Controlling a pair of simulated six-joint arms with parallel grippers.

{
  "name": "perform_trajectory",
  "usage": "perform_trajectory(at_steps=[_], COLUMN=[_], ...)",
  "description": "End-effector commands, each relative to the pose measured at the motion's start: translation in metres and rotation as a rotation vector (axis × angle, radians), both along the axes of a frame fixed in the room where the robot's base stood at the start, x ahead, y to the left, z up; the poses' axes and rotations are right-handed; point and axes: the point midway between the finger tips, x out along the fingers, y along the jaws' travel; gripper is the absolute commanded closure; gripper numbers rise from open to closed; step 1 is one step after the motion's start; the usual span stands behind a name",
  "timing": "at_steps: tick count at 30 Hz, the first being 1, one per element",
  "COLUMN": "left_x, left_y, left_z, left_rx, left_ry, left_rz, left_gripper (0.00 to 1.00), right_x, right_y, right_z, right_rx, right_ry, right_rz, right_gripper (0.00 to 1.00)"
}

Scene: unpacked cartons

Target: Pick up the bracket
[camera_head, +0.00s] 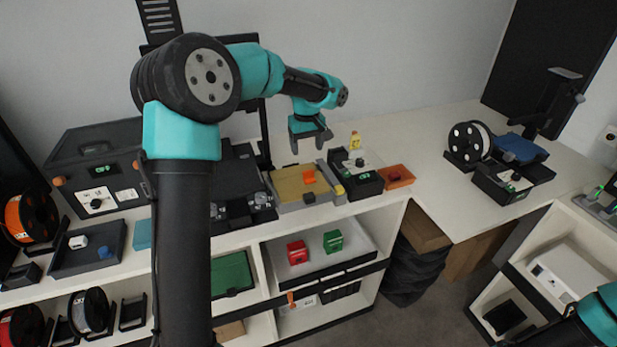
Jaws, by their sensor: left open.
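My left gripper (311,143) is open and empty, fingers pointing down, above the counter. Below it, a small orange piece (309,176) sits on a tan print bed (285,190); it looks like the bracket, but its shape is too small to make out. The fingertips appear apart from it. Other small coloured pieces are in view: a red block (297,252) and a green block (333,241) on the shelf below. Only a teal part of my right arm shows at the lower right corner; its gripper is out of view.
A black device (355,172) and an orange tray (396,177) stand right of the bed. A dark frame rises behind and left of it. A spool (470,142) and another black unit (513,183) are farther right. The white counter (425,137) between them is mostly clear.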

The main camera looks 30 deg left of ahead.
Motion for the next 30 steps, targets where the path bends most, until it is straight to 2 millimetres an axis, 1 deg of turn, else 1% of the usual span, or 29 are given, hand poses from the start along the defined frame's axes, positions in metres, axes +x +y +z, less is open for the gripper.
perform_trajectory(at_steps=[1,3,6,9,12,23,26,30], left_x=[-0.001,0.0,0.0,0.0,0.0,0.0,0.001,0.004], left_y=[0.0,0.0,0.0,0.0,0.0,0.0,-0.001,-0.003], left_z=[-0.01,-0.022,-0.038,-0.049,-0.054,-0.056,-0.064,-0.083], left_rx=[0.0,0.001,0.0,0.0,0.0,0.0,0.0,0.001], left_ry=[0.004,0.004,0.004,0.003,0.001,0.001,0.003,0.004], left_rz=[0.0,-0.001,-0.001,-0.001,-0.001,-0.001,-0.001,-0.002], left_gripper=[0.32,0.32,0.32,0.32,0.32,0.32,0.32,0.32], right_x=[0.0,0.0,0.0,0.0,0.0,0.0,0.0,0.0], right_y=[0.0,0.0,0.0,0.0,0.0,0.0,0.0,0.0], right_z=[0.0,0.0,0.0,0.0,0.0,0.0,0.0,0.0], right_rx=[0.0,0.0,0.0,0.0,0.0,0.0,0.0,0.0], right_ry=[0.0,0.0,0.0,0.0,0.0,0.0,0.0,0.0], right_rz=[0.0,0.0,0.0,0.0,0.0,0.0,0.0,0.0], right_gripper=[0.39,0.39,0.39,0.39,0.39,0.39,0.39,0.39])
